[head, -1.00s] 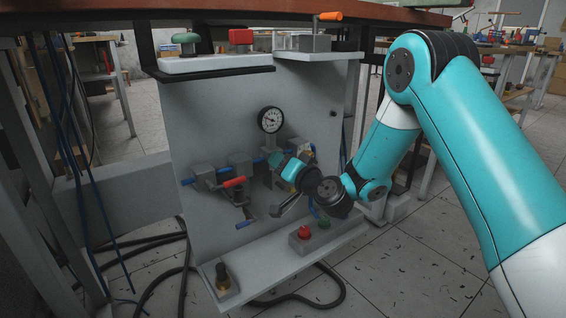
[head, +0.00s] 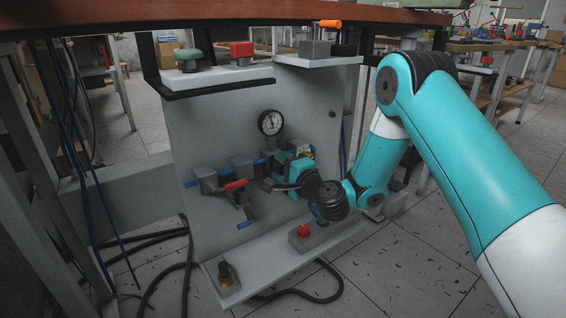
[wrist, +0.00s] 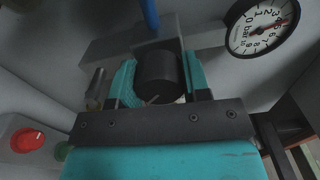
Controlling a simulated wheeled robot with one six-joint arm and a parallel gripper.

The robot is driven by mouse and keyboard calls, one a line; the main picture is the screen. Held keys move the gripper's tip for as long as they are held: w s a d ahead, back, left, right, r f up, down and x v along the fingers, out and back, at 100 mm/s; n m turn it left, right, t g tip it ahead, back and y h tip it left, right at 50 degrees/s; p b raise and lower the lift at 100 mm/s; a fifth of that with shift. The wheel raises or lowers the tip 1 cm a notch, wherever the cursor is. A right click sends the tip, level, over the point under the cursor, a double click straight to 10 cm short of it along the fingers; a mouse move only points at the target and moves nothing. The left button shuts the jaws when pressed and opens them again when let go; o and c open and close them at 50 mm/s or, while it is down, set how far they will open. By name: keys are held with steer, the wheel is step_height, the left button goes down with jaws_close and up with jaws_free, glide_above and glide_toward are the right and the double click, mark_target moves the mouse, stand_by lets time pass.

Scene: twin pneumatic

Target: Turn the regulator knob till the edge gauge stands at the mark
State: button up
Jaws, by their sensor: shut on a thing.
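The black regulator knob (wrist: 158,70) sits between the two teal fingers of my gripper (wrist: 158,82) in the wrist view. The fingers are shut on it, one on each side. In the head view my gripper (head: 281,166) is at the panel below the gauge and hides the knob. The round white gauge (head: 270,122) stands above it. In the wrist view the gauge (wrist: 262,28) is at the upper right, with bar numbers and a red spot at its right rim. Its needle is too fine to read exactly.
Valves with a red handle (head: 236,185) and blue tubes are left of my gripper on the grey panel (head: 205,125). A box with a red button (head: 303,230) is below my wrist on the ledge. A brass fitting (head: 225,274) stands at the ledge's left end.

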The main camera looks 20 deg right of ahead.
steer(key=shift+d+m+p, duration=0.15)
steer(key=shift+m+p, duration=0.25)
steer(key=shift+m, duration=0.7)
steer(key=o, duration=0.9)
